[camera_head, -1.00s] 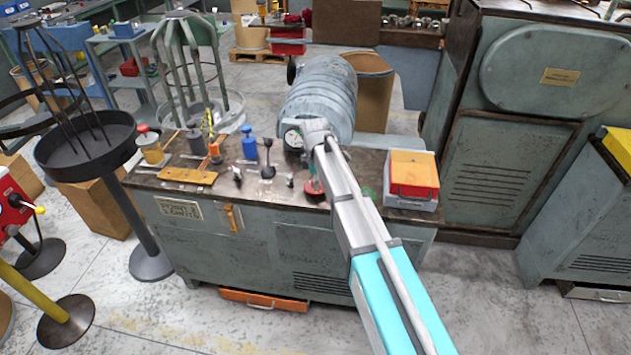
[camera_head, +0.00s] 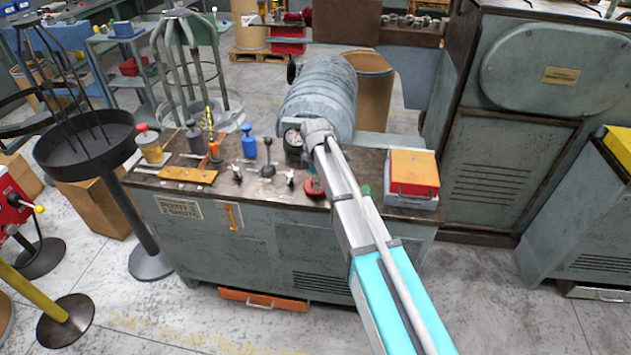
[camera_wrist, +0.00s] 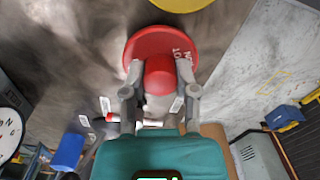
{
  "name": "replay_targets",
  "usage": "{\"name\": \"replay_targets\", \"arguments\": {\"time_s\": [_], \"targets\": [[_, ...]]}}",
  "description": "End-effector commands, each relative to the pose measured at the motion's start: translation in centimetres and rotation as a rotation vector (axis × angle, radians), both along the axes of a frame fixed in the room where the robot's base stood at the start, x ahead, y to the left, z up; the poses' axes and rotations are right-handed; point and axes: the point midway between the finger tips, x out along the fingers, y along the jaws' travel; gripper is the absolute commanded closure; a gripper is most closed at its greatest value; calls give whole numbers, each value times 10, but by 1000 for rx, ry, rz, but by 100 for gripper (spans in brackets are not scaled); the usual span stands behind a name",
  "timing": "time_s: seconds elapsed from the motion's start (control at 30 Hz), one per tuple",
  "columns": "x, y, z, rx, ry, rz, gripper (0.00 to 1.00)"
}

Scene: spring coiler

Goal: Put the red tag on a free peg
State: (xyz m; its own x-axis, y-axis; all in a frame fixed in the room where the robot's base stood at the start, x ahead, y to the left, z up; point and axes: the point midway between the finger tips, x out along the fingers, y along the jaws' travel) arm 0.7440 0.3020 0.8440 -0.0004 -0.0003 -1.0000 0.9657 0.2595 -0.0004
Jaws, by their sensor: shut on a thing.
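My gripper (camera_wrist: 160,88) is shut on a red piece in the wrist view. The piece has a rounded red body (camera_wrist: 159,75) between the fingers and a round red disc (camera_wrist: 150,42) with white lettering beyond them. I take it for the red tag. In the head view, a red disc (camera_head: 314,188) shows below the end of my arm, near the bench's front edge; the fingers are hard to make out there. An orange tag (camera_head: 232,217) hangs on a small plate on the bench front. I cannot make out a free peg.
The grey bench (camera_head: 300,245) carries a large ribbed drum (camera_head: 320,95), a gauge (camera_head: 293,137), a blue bottle (camera_head: 249,143), a black-knobbed lever (camera_head: 268,155) and an orange board (camera_head: 187,175). An orange-topped box (camera_head: 414,170) stands at the right end. Open floor lies in front.

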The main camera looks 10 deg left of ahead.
Motion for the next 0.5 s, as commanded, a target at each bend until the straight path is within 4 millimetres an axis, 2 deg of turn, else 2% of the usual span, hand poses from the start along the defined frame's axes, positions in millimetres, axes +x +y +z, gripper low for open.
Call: {"name": "replay_targets", "arguments": {"time_s": [0.5], "targets": [[0,0,-3,0,0,0,100]]}}
